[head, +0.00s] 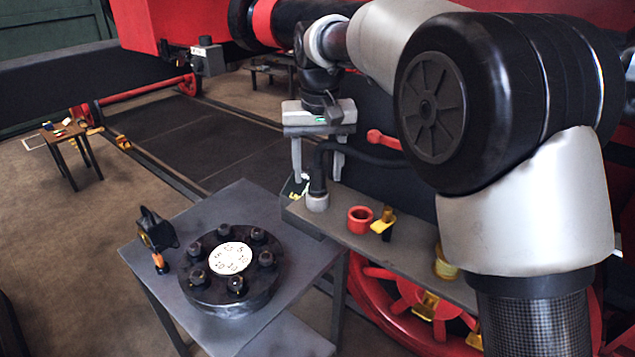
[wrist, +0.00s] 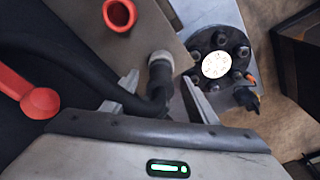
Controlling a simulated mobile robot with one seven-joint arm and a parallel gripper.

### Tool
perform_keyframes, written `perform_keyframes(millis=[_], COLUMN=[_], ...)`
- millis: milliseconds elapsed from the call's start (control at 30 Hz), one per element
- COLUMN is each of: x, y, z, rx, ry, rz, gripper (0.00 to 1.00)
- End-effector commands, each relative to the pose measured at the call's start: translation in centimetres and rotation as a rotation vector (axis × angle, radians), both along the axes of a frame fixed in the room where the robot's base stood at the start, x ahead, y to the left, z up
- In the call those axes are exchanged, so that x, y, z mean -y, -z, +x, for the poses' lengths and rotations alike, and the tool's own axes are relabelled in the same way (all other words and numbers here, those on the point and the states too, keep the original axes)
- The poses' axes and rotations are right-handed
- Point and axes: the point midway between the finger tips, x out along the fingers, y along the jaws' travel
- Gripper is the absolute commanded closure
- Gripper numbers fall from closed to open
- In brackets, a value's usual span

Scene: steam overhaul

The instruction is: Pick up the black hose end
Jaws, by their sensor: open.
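The black hose (head: 352,153) comes from the machine at the right and bends down to its end. The black hose end (head: 318,180) stands upright on a light grey fitting (head: 317,202) at the left end of the grey shelf. In the wrist view the hose end (wrist: 160,75) shows between my fingers. My gripper (head: 317,172) is open and points down, with one finger on each side of the hose end. In the wrist view my gripper (wrist: 155,85) shows gaps beside the hose; I cannot tell whether either finger touches it.
A red ring (head: 360,219) and a yellow-handled part (head: 383,222) stand on the grey shelf (head: 410,252). A red-knobbed lever (head: 382,139) is close to the hose. A grey table (head: 215,326) holds a black bolted flange (head: 231,269). Open floor lies to the left.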

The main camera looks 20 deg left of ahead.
Motion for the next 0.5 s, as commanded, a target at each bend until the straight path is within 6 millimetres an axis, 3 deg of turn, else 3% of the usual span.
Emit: perform_keyframes(millis=[133, 367, 500], x=[-0.1, -0.2, -0.2], y=[1.6, 1.8, 1.8], z=[0.2, 0.2, 0.2], rx=[-0.001, 0.001, 0.001], ry=[-0.001, 0.000, 0.000], rz=[-0.001, 0.000, 0.000], gripper=[0.47, 0.47, 0.65])
